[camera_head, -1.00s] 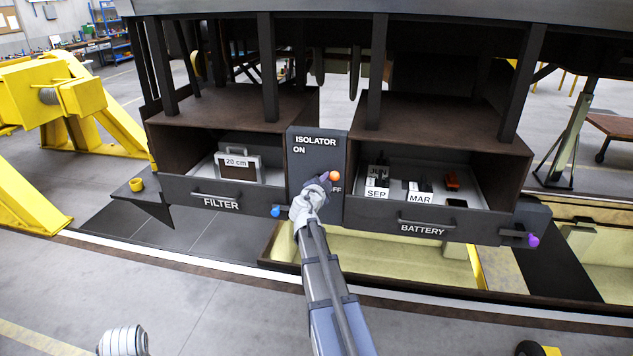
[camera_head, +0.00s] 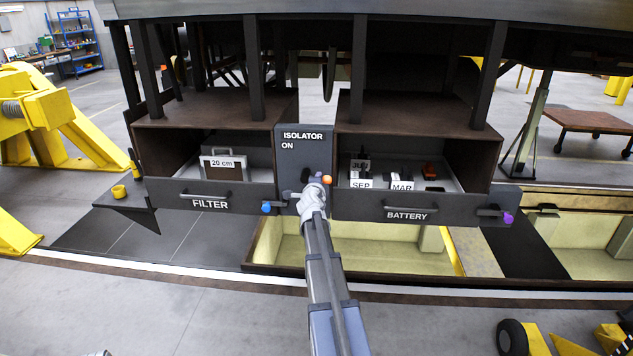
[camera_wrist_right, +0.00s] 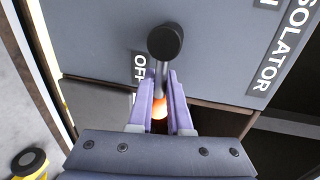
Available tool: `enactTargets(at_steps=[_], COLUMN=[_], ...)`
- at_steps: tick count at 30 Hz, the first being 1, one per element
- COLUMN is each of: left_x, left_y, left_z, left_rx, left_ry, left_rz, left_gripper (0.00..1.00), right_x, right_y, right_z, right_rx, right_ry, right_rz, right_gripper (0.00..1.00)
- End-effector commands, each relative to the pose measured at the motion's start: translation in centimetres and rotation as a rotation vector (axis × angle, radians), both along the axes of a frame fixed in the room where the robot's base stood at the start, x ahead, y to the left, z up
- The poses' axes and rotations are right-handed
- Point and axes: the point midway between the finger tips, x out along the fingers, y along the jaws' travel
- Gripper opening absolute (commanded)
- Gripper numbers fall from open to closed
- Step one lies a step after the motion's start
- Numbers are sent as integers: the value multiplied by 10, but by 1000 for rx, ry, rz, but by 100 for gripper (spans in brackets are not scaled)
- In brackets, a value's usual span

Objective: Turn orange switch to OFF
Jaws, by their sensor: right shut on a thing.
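The orange switch (camera_head: 327,180) is on the grey ISOLATOR panel (camera_head: 290,165), with ON at its upper left. In the right wrist view its black pivot (camera_wrist_right: 165,42) and grey lever show, and the orange tip (camera_wrist_right: 158,110) is between the fingers. The lever points to the panel's right side, close beside the OFF label (camera_wrist_right: 139,68), which is partly in view. My right gripper (camera_head: 318,186) is shut on the switch's tip. It also shows in the right wrist view (camera_wrist_right: 162,98). In the head view it hides the OFF label.
The FILTER drawer (camera_head: 164,193) and BATTERY drawer (camera_head: 355,206) flank the panel, both with open-topped contents. A blue knob (camera_head: 266,207) is close left of my right gripper, and a purple knob (camera_head: 508,218) is far right. Open floor (camera_head: 150,310) lies in front.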

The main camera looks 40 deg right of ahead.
Motion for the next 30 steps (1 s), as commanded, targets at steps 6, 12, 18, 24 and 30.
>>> enactTargets(at_steps=[6, 12, 18, 24, 30], left_x=[0, 0, 0, 0, 0], left_y=[0, 0, 0, 0, 0], left_z=[-1, -1, -1, -1, -1], left_rx=[0, 0, 0, 0, 0], left_ry=[0, 0, 0, 0, 0], left_rz=[0, 0, 0, 0, 0], left_gripper=[50, 50, 50, 50, 50], right_x=[-1, -1, -1, 0, 0], right_y=[0, 0, 0, 0, 0], right_z=[-1, -2, -2, -1, -1], right_rx=[15, 15, 15, 13, 13], right_ry=[-13, -13, -12, -12, -12], right_rz=[-2, -3, -3, -1, -1], right_gripper=[0, 0, 28, 47, 47])
